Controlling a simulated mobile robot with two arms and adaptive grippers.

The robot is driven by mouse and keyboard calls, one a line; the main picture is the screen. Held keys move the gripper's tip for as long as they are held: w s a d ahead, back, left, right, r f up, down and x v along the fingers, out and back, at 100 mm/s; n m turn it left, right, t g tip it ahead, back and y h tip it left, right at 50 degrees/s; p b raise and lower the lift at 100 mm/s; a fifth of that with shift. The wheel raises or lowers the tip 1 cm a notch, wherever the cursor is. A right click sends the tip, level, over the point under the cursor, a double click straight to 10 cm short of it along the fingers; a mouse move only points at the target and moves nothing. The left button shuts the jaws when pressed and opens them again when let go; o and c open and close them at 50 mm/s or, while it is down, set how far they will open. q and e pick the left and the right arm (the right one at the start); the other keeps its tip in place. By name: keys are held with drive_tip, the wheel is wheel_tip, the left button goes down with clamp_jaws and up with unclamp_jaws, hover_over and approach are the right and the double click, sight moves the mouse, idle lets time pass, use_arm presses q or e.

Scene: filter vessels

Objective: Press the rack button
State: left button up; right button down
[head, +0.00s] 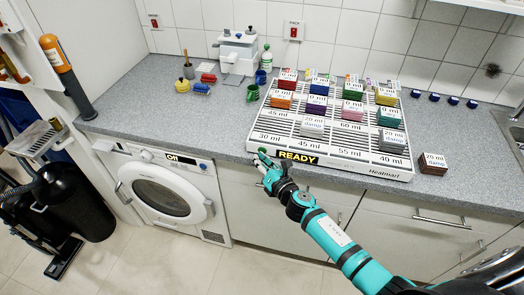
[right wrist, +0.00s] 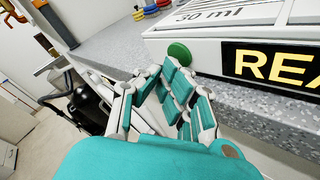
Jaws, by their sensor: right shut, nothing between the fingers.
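The white slatted rack (head: 259,125) stands on the grey counter, with a yellow-on-black "READY" display (head: 299,157) on its front. The round green rack button (right wrist: 179,53) is on the rack's front face, just left of the display in the right wrist view. It also shows as a small green spot in the head view (head: 262,150). My right gripper (head: 266,166) is shut and empty, at the rack's front left corner. In the right wrist view its fingertips (right wrist: 168,72) are just below the button; I cannot tell whether they touch it. My left gripper is not in view.
Several coloured, labelled blocks sit on the rack, and one brown block (head: 433,164) stands on the counter at right. A washing machine (head: 165,195) is below the counter, whose left part is clear.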

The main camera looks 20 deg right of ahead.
drive_tip(key=shift+w+d+r, duration=0.1)
drive_tip(key=shift+w+d, duration=0.2)
drive_tip(key=shift+w, duration=0.05)
idle(0.8)
drive_tip(key=shift+s+a, duration=0.4)
drive_tip(key=shift+s, duration=0.2)
drive_tip(key=shift+s+a, duration=0.75)
drive_tip(key=shift+s, duration=0.3)
drive_tip(key=shift+s+a, duration=0.7)
drive_tip(key=shift+s, duration=0.35)
